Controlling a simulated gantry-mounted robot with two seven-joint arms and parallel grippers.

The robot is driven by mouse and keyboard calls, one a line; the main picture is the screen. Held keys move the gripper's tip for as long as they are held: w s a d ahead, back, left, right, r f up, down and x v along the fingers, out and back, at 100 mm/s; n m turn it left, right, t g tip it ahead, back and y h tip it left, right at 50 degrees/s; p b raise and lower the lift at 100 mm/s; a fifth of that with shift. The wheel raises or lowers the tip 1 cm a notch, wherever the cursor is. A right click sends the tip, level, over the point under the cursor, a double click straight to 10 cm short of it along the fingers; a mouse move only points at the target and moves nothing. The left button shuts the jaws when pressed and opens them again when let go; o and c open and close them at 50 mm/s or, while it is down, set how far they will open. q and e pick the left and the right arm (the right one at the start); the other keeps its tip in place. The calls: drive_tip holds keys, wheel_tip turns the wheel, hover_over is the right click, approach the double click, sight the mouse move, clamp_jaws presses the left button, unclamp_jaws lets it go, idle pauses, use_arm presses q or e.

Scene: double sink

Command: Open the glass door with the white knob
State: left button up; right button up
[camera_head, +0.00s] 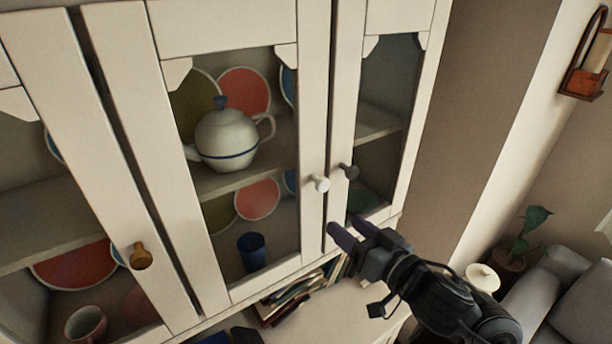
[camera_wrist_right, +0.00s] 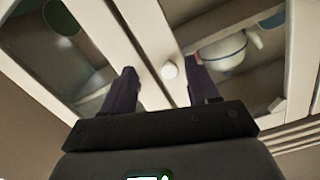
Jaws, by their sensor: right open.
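The white knob (camera_head: 320,183) is on the right edge of the middle glass door (camera_head: 312,110), which is closed. Behind its glass are a white teapot and plates. My right gripper (camera_head: 345,227) is open and empty, below and slightly right of the white knob in the head view. In the right wrist view, the white knob (camera_wrist_right: 169,70) appears between the two fingertips (camera_wrist_right: 160,68), nearer the right finger; the fingers look apart from it. My left gripper is not in view.
A dark knob (camera_head: 348,171) is close by on the closed right door (camera_head: 418,100). A brown knob (camera_head: 140,256) is on the left door. Books (camera_head: 290,300) lie below the middle door.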

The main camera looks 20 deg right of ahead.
sight(325, 188)
drive_tip(key=shift+t, duration=0.5)
drive_tip(key=w+r, duration=0.1)
drive_tip(key=w, duration=0.2)
drive_tip(key=w+a+r, duration=0.1)
drive_tip(key=w, duration=0.2)
drive_tip(key=w+a+r, duration=0.1)
drive_tip(key=w, duration=0.3)
drive_tip(key=shift+a+r, duration=0.25)
drive_tip(key=shift+r, duration=0.15)
drive_tip(key=shift+c, duration=0.3)
clamp_jaws()
